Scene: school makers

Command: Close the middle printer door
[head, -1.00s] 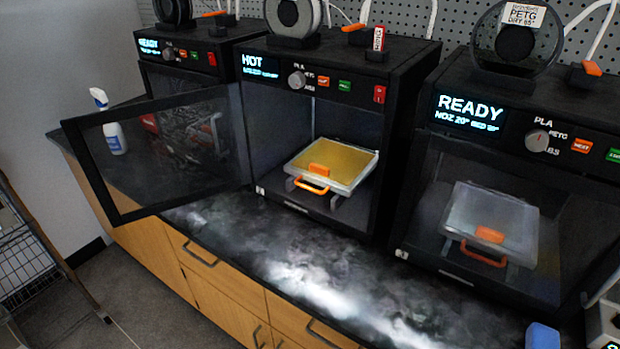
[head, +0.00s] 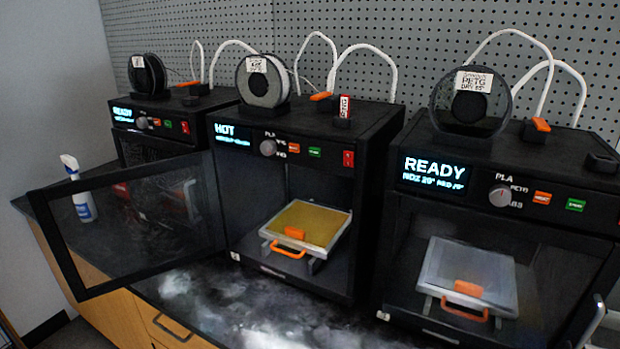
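The middle printer (head: 330,122) has a black case and a display reading HOT. Its dark see-through door (head: 128,212) stands wide open, swung out to the left on its left-side hinge. The open door partly covers the front of the left printer. Inside the middle printer is a build plate (head: 306,226) with a yellow surface and an orange handle.
The right printer (head: 560,232) reads READY, and its front looks closed. The left printer (head: 150,110) also reads READY. A spray bottle (head: 78,190) stands on the dark counter, behind the open door. Wooden drawers (head: 120,318) lie below. A pegboard wall (head: 420,40) is behind.

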